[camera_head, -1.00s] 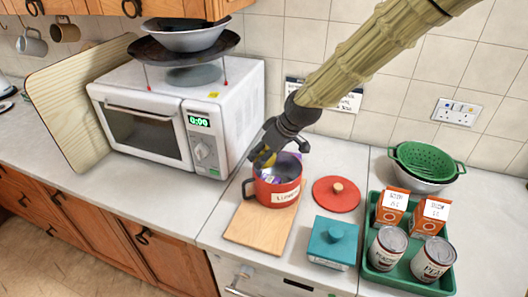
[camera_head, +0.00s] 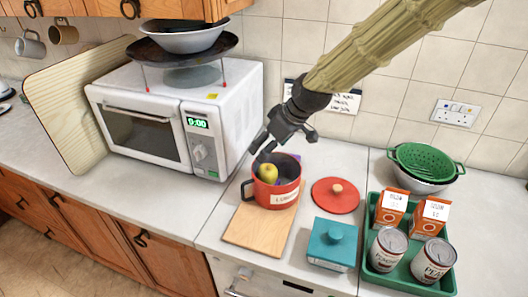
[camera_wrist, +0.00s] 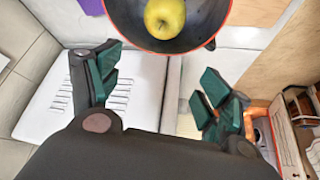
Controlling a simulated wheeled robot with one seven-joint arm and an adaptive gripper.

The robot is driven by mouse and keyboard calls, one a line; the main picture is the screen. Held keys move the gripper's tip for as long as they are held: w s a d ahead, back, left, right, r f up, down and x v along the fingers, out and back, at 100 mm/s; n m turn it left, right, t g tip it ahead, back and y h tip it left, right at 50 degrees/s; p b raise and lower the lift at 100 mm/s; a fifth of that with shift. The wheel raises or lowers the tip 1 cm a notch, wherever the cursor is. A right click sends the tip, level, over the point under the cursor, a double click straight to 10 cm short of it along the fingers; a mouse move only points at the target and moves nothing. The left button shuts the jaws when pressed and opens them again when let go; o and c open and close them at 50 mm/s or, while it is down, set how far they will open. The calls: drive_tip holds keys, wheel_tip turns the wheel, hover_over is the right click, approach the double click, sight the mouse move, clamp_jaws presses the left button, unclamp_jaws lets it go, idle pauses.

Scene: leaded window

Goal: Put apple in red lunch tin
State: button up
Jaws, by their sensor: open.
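The yellow-green apple (camera_head: 267,173) lies inside the red lunch tin (camera_head: 276,196), which has a white label and a dark handle. The tin stands open on a wooden board. In the wrist view the apple (camera_wrist: 165,17) rests within the tin's dark interior, below the red rim (camera_wrist: 222,20). My gripper (camera_head: 282,140) is above and behind the tin, open and empty. Its spread fingers also show in the wrist view (camera_wrist: 155,85), apart from the apple. The red lid (camera_head: 336,194) lies on the counter right of the tin.
The wooden board (camera_head: 247,228) lies under the tin. A teal box (camera_head: 331,243) stands in front of the lid. A green tray (camera_head: 400,276) holds cans and cartons at right. A white microwave (camera_head: 205,125) stands at left, and a green colander (camera_head: 424,160) sits behind the tray.

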drive_tip(key=b+v, duration=0.1)
drive_tip(key=v, duration=0.7)
